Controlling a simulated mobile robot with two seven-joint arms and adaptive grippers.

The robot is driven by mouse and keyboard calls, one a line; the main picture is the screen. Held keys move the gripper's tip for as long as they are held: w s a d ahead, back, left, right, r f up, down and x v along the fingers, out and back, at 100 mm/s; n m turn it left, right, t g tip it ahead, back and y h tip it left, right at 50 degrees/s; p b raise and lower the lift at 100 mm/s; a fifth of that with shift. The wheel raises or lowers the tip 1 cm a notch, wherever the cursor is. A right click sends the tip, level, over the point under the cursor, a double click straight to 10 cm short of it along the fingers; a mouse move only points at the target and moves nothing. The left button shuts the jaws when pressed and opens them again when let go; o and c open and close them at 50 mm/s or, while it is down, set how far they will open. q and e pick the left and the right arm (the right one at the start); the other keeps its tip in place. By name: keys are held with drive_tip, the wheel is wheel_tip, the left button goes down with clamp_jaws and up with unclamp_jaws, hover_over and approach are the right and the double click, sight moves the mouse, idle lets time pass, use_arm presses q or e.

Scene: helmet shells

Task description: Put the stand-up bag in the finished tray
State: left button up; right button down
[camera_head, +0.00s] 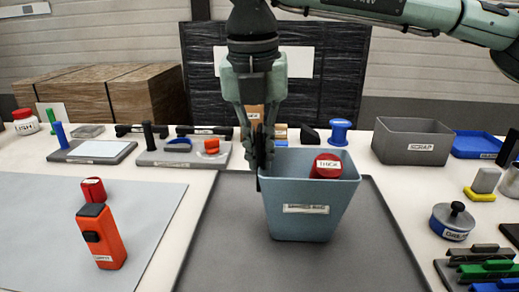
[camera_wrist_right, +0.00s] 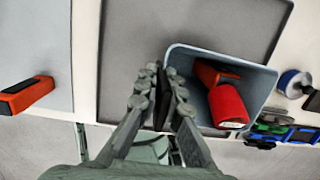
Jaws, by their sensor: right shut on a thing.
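The stand-up bag, which I take to be the blue-grey open-topped tapered container (camera_head: 305,222) with a white label, is upright over the dark grey tray (camera_head: 212,250). I cannot tell whether its base touches. I take this tray for the finished tray. My right gripper (camera_head: 262,165) points down at the bag's left rim and is shut on that wall. In the wrist view my right gripper (camera_wrist_right: 160,90) shows at the edge of the bag (camera_wrist_right: 240,70). Inside the bag are a red labelled cylinder (camera_wrist_right: 228,107) and an orange-red piece (camera_wrist_right: 210,73). My left gripper is out of view.
An orange tool (camera_head: 102,238) and a red-capped piece (camera_head: 93,190) are on the light grey mat (camera_head: 40,235) at left. A grey SCRAP bin (camera_head: 412,145) and a blue tray (camera_head: 476,145) stand at back right. A labelled grey cylinder (camera_head: 452,221) is right of the dark tray.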

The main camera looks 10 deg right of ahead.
drive_tip(key=shift+f, duration=0.1)
drive_tip(key=c, duration=1.7)
unclamp_jaws()
drive_tip(key=shift+c, duration=0.2)
drive_tip(key=shift+o, duration=0.3)
drive_tip(key=shift+r, duration=0.25)
drive_tip(key=shift+a+r, duration=0.1)
drive_tip(key=shift+r, duration=0.45)
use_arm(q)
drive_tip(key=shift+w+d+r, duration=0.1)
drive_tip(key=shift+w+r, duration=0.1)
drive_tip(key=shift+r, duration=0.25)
use_arm(e)
wheel_tip(320, 180, up, 11)
drive_tip(key=s, duration=0.1)
drive_tip(key=shift+s+a+f, duration=0.2)
drive_tip(key=shift+s+a, duration=0.15)
drive_tip(key=shift+a, duration=0.05)
